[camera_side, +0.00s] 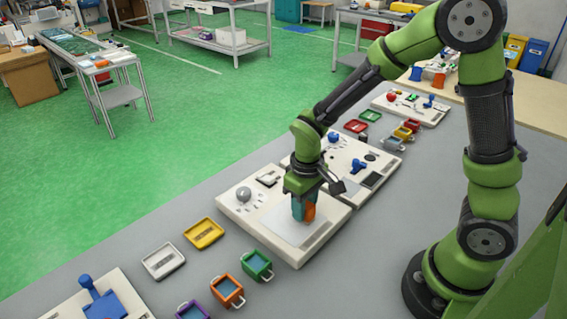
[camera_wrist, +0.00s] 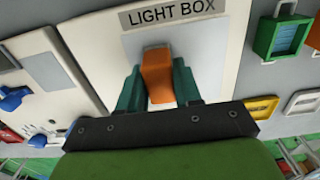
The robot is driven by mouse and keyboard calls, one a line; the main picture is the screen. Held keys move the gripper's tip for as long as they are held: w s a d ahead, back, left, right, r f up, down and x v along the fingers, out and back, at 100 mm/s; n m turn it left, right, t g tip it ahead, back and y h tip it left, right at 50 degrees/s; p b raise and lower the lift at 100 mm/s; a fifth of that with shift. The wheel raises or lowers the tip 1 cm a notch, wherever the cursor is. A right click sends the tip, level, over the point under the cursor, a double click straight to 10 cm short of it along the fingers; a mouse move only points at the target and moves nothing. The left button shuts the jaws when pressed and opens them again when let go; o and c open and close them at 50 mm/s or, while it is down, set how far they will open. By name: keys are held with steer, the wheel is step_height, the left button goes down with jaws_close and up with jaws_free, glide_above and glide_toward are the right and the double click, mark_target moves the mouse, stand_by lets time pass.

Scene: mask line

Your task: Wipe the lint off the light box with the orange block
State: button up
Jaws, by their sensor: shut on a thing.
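The light box is a pale panel (camera_side: 280,222) on a cream board near the middle of the side view. In the wrist view its bare panel (camera_wrist: 205,50) lies under the label "LIGHT BOX" (camera_wrist: 172,12). My gripper (camera_side: 302,205) points down over the panel, with teal fingers on both sides of the orange block (camera_side: 310,211). The wrist view shows the orange block (camera_wrist: 157,75) between my gripper's fingers (camera_wrist: 158,88). The block is at or just above the panel; I cannot tell if it touches. I cannot make out any lint on the visible panel.
The same board carries a grey ball (camera_side: 243,194) at its left. A neighbouring board (camera_side: 375,165) with blue parts stands behind. Yellow (camera_side: 203,233) and white (camera_side: 163,261) trays and orange (camera_side: 227,290) and green (camera_side: 257,265) bins lie to the left on the grey table.

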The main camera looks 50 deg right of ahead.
steer(key=s, duration=0.2)
steer(key=shift+s, duration=0.35)
step_height(320, 180, up, 8)
steer(key=shift+r, duration=0.15)
steer(key=shift+w, duration=0.1)
stand_by(0.5)
